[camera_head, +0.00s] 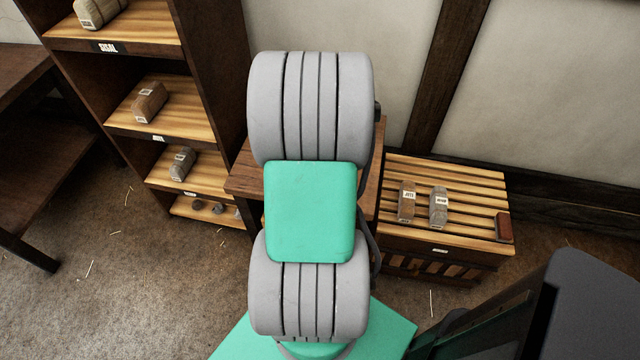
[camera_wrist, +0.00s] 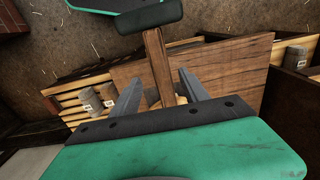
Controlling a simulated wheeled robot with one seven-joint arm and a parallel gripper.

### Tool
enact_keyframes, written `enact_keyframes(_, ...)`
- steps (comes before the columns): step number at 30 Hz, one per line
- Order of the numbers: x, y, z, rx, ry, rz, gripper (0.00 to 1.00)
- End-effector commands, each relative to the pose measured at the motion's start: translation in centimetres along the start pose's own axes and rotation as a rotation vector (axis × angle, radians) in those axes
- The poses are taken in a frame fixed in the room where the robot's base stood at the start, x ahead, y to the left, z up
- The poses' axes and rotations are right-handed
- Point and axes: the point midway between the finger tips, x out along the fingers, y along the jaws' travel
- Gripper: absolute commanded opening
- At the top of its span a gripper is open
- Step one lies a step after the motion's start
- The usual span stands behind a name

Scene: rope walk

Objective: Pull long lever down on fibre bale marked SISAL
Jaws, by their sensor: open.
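A pale tan fibre bale (camera_head: 98,12) lies on the top shelf at the upper left of the head view, above a dark tag (camera_head: 108,47) that reads SISAL. In the wrist view my gripper (camera_wrist: 158,76) is open, its two grey fingers apart. A long wooden bar (camera_wrist: 155,50) runs between the fingers as seen there; I cannot tell whether it is the lever or whether the fingers touch it. A broad wooden board (camera_wrist: 225,72) lies behind it. In the head view my arm hides the gripper and most of this wooden piece (camera_head: 245,178).
A shelf unit (camera_head: 215,75) with a brown bale (camera_head: 150,102) and a grey bale (camera_head: 182,164) stands left. A slatted bench (camera_head: 460,195) with two small bales and a reddish block (camera_head: 504,228) stands right. A dark table (camera_head: 45,160) is at far left. Floor between is mostly clear.

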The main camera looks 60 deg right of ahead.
Motion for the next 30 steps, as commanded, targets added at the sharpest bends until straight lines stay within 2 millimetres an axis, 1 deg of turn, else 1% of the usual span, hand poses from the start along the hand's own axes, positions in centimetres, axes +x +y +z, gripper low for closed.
enact_keyframes(6, 4.2, -0.1, 0.2, -0.004, -0.004, 0.001, 0.53)
enact_keyframes(10, 5.9, -0.1, 0.1, -0.005, -0.001, 0.000, 0.53)
enact_keyframes(13, 6.4, -0.1, 0.1, -0.005, 0.002, 0.000, 0.53)
enact_keyframes(19, 6.4, -0.1, 0.0, -0.006, 0.003, 0.000, 0.53)
enact_keyframes(20, 6.4, -0.1, 0.0, -0.006, 0.003, 0.000, 0.51)
enact_keyframes(30, 6.4, -0.1, 0.1, -0.006, 0.002, 0.000, 0.23)
